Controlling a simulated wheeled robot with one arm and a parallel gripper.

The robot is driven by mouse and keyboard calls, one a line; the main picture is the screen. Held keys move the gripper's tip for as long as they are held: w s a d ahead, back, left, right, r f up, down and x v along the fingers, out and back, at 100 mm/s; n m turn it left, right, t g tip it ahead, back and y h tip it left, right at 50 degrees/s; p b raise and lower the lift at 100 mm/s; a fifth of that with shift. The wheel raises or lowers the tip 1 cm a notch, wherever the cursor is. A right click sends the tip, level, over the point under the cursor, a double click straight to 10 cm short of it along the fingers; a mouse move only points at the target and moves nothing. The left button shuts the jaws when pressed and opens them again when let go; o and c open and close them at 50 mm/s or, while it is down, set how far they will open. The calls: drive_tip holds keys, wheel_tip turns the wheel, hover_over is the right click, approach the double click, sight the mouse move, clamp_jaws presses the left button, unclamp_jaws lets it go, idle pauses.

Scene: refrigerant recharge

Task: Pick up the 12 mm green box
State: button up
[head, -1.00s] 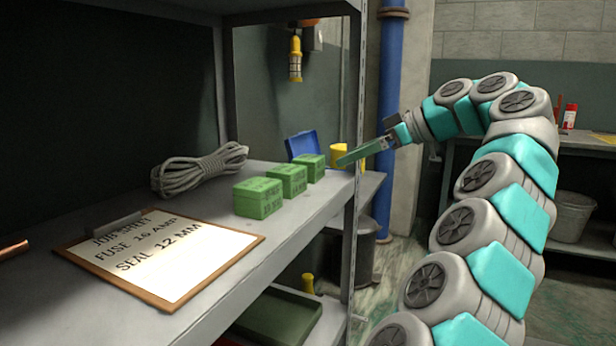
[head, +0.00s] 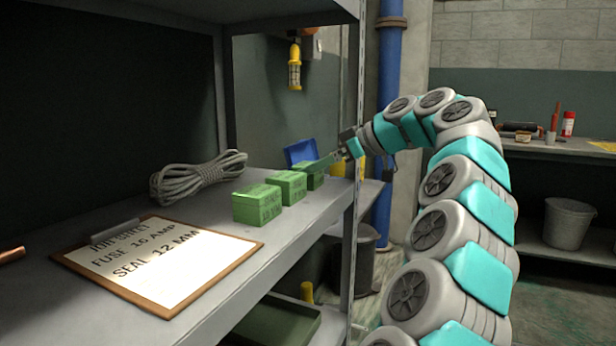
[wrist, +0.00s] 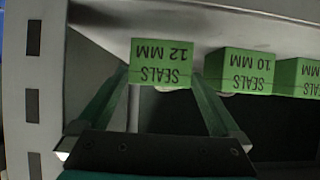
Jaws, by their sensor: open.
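Three green boxes stand in a row on the shelf. In the wrist view, the one labelled SEALS 12 MM (wrist: 161,62) is upright on the shelf edge, its label upside down in the picture. It is the farthest box in the head view (head: 315,182), partly hidden by my gripper (head: 320,164). In the wrist view my gripper (wrist: 160,78) is open, one finger on each side of the 12 mm box. I cannot tell how far the fingertips reach along its sides. The SEALS 10 MM box (wrist: 246,70) is close beside the right finger.
The third green box (head: 257,206) stands nearest the job sheet clipboard (head: 155,262), which reads SEAL 12 MM. A coiled rope (head: 198,177) lies behind. A blue open box (head: 301,151) sits beyond the row. A shelf post (head: 349,262) rises at the shelf's right corner.

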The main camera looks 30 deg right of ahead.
drive_tip(key=shift+w+a+f, duration=0.2)
drive_tip(key=shift+w+f, duration=0.05)
drive_tip(key=shift+w, duration=0.1)
drive_tip(key=c, duration=1.1)
drive_tip(key=shift+r, duration=0.2)
drive_tip(key=shift+c, duration=0.2)
